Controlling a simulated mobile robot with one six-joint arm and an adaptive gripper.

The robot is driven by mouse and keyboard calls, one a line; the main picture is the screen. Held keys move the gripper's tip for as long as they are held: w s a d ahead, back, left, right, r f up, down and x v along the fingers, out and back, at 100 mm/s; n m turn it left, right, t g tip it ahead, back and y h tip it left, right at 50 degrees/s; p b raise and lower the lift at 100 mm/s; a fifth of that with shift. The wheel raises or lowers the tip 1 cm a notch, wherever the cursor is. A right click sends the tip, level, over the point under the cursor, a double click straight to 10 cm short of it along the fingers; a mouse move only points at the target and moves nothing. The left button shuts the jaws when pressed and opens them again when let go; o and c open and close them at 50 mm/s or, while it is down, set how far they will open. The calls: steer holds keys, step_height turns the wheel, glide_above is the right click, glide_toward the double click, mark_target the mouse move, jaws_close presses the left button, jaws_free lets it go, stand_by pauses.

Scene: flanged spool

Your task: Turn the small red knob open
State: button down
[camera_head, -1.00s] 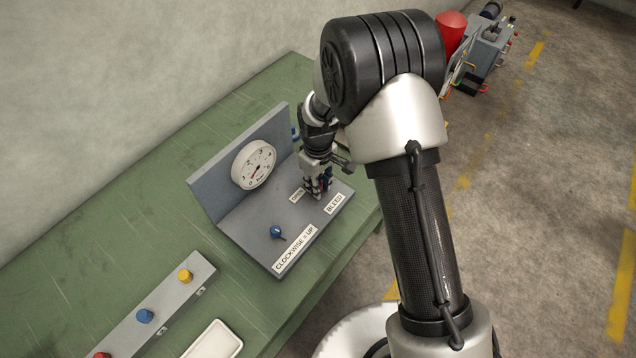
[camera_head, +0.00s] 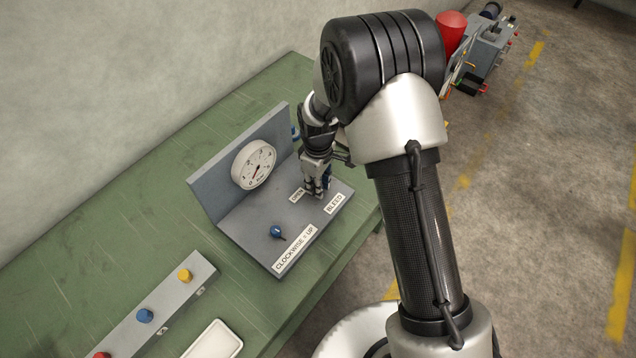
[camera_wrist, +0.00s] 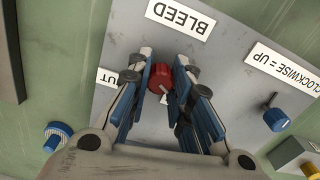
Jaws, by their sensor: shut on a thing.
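The small red knob (camera_wrist: 160,79) sits on the grey panel plate (camera_wrist: 232,65) beside the BLEED label (camera_wrist: 181,17) in the wrist view. My gripper (camera_wrist: 162,84) is shut on the knob, with a blue-padded finger on each side of it. In the head view my gripper (camera_head: 318,190) points down at the panel's right end and hides the knob. A label near the knob is partly covered by a finger.
A white gauge (camera_head: 254,165) is on the panel's upright back. A blue knob (camera_head: 277,232) stands near the CLOCKWISE = UP label (camera_head: 295,249). A grey strip with red, blue and yellow knobs (camera_head: 185,275) and a white tray (camera_head: 213,341) lie lower left on the green bench.

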steer(key=c, duration=1.4)
jaws_free()
steer(key=shift+r, duration=0.1)
step_height(320, 180, up, 12)
steer(key=shift+f, duration=0.1)
steer(key=s+d+r+m+t, duration=0.1)
steer(key=s+d+r+m, duration=0.3)
steer(key=r, duration=0.4)
steer(key=s+d+r+m+t, duration=0.1)
steer(key=s+d+r, duration=0.35)
steer(key=r, duration=0.25)
steer(key=s+d+r+m+t, duration=0.1)
steer(key=s+d+m, duration=0.1)
steer(key=s, duration=0.3)
steer(key=s+d+r+m, duration=0.1)
steer(key=s+d+m, duration=0.1)
steer(key=s, duration=0.4)
steer(key=s+d+r+m+t, duration=0.1)
steer(key=s+d+m, duration=0.1)
steer(key=s, duration=0.4)
steer(key=shift+s+r+m+t+b, duration=0.2)
steer(key=shift+r+m+t+b, duration=0.1)
steer(key=shift+m+b, duration=0.15)
